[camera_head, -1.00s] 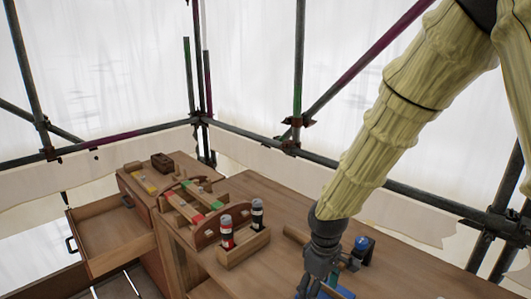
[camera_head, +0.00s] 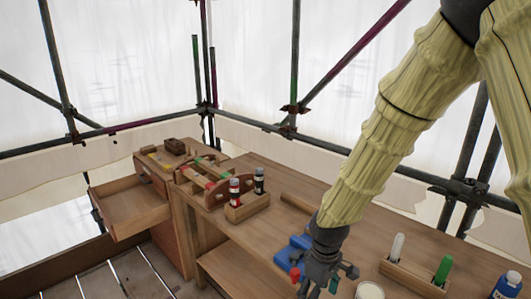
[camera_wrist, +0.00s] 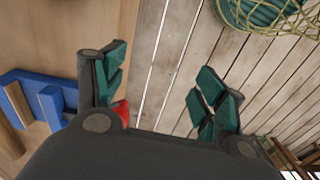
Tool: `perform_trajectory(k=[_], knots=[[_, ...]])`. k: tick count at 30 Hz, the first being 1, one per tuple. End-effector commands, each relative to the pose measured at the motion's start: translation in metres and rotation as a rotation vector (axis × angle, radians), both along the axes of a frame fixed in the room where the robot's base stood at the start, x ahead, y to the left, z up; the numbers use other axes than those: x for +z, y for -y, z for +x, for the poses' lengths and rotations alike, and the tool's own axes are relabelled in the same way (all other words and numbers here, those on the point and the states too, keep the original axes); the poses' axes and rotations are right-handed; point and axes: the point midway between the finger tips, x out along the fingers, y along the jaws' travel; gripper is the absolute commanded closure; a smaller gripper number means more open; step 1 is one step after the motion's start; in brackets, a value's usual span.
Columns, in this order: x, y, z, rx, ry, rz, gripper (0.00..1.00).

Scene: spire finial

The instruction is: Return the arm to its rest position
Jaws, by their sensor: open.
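My gripper (camera_head: 318,280) hangs at the end of my cream-sleeved arm, near the front edge of the wooden workbench (camera_head: 290,215) in the head view. In the wrist view my gripper (camera_wrist: 160,95) is open, with its green-padded fingers well apart and nothing between them. Below the fingers there are wooden floor planks (camera_wrist: 165,60) and, to the left, the bench top. A blue object (camera_wrist: 45,95) lies on the bench just left of the fingers, and a red piece (camera_wrist: 121,112) shows beside the left finger.
An open drawer (camera_head: 130,208) juts out at the left. A wooden holder with two bottles (camera_head: 247,207) and a rack with white and green markers (camera_head: 420,278) stand on the bench. Scaffold poles (camera_head: 203,75) surround it. A green coil in netting (camera_wrist: 265,12) lies on the floor.

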Motion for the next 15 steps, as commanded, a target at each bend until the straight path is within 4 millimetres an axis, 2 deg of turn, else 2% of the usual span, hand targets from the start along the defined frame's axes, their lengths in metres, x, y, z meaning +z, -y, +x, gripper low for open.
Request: perform_trajectory(k=[2,5,11,15], knots=[[-0.013,0.001,-0.007,-0.014,-0.007,0.007,0.29],[-0.034,0.0,-0.005,-0.037,-0.021,0.019,0.29],[-0.09,0.002,-0.004,-0.102,-0.058,0.044,0.29],[-0.128,0.006,-0.029,-0.171,-0.071,0.063,0.29]])
